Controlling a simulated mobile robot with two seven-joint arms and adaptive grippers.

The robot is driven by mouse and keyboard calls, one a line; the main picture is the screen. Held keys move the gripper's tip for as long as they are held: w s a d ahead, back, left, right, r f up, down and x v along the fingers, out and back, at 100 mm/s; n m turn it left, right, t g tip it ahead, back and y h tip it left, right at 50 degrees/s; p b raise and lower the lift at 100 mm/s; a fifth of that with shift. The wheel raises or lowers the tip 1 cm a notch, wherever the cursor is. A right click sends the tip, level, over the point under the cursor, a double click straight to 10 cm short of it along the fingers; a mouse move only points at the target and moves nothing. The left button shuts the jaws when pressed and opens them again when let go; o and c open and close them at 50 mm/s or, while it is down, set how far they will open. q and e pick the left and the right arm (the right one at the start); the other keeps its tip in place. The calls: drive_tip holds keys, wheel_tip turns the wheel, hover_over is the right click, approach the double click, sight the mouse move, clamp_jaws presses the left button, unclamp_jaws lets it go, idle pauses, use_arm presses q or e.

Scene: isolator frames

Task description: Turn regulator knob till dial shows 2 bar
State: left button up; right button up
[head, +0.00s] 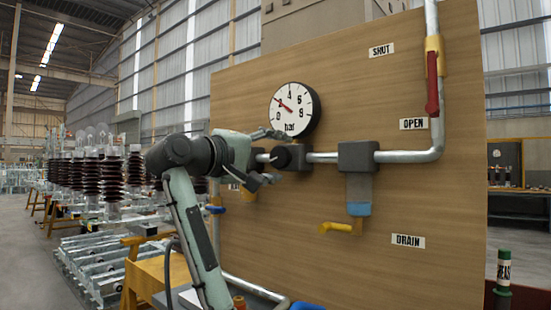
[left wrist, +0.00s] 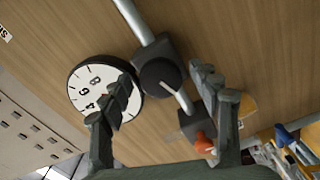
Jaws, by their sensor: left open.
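The round white dial (head: 291,110) is on the wooden panel; its red needle points up and left, between the 0 and the 4. It shows partly in the left wrist view (left wrist: 88,78), with a finger over part of it. The black regulator knob (head: 284,158) sits below the dial on the metal pipe; it also shows in the left wrist view (left wrist: 160,79). My left gripper (head: 277,157) is open, with one finger above the knob and one below it. In the left wrist view, the knob lies between the fingertips with gaps visible. My right gripper is not in view.
Right of the knob, the pipe carries a grey block with a blue-bottomed bowl (head: 358,190) and a yellow drain handle (head: 340,228). A red lever (head: 432,85) is on the vertical pipe at right. A yellow sawhorse (head: 150,275) stands at lower left.

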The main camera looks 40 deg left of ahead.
use_arm(q)
drive_tip(key=s, duration=1.2)
drive_tip(key=shift+a, duration=0.45)
drive_tip(key=shift+s+f, duration=0.1)
